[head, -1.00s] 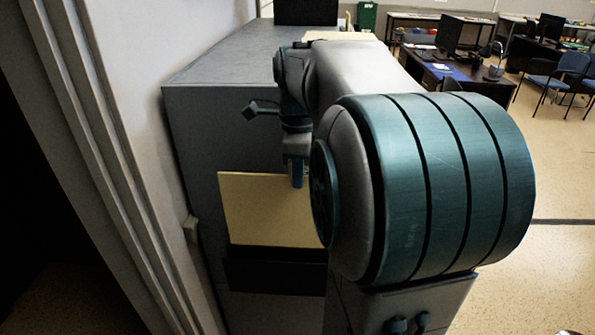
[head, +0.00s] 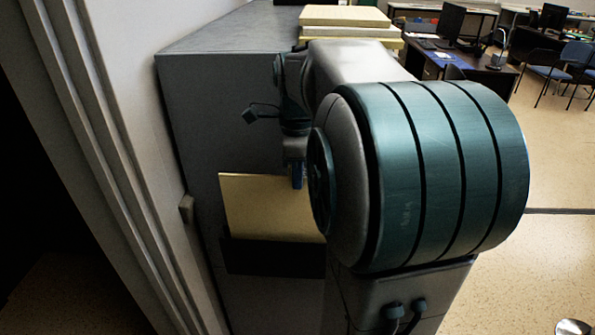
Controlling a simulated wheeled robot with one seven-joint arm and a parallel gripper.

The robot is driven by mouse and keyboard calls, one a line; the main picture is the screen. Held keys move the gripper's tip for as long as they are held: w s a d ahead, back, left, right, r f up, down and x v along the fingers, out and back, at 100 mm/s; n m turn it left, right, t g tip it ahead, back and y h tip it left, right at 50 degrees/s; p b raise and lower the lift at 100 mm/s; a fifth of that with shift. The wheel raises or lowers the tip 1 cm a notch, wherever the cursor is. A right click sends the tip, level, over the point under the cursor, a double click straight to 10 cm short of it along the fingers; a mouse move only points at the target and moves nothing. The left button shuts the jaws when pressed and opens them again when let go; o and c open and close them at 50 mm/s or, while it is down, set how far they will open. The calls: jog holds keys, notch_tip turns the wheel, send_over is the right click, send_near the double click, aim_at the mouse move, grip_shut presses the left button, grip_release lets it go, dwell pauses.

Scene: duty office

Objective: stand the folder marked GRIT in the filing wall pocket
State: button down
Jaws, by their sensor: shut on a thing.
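A tan folder (head: 265,207) stands upright in front of the grey cabinet side, seen in the head view. No marking is readable on it, so I cannot confirm the word GRIT. My gripper (head: 297,180) is shut on the folder near its upper right edge. The black filing wall pocket (head: 272,258) is on the cabinet side directly below. The folder's lower edge meets the pocket's upper rim in the picture; I cannot tell how much of it is inside. My arm hides the folder's right end and part of the pocket.
The grey cabinet (head: 205,95) carries a stack of pale folders or boards (head: 345,17) on top. A white door frame (head: 120,130) stands close on the left. Desks (head: 465,68) and blue chairs (head: 560,65) are far off at the right, with open floor before them.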

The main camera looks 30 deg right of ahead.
jog(key=shift+f+b, duration=3.05)
jog(key=shift+f, duration=1.65)
jog(key=c, duration=1.5)
grip_release()
notch_tip(320, 180, up, 7)
jog(key=p, duration=0.6)
send_over(298, 208)
jog(key=shift+w+d, duration=0.1)
jog(key=shift+w, duration=0.05)
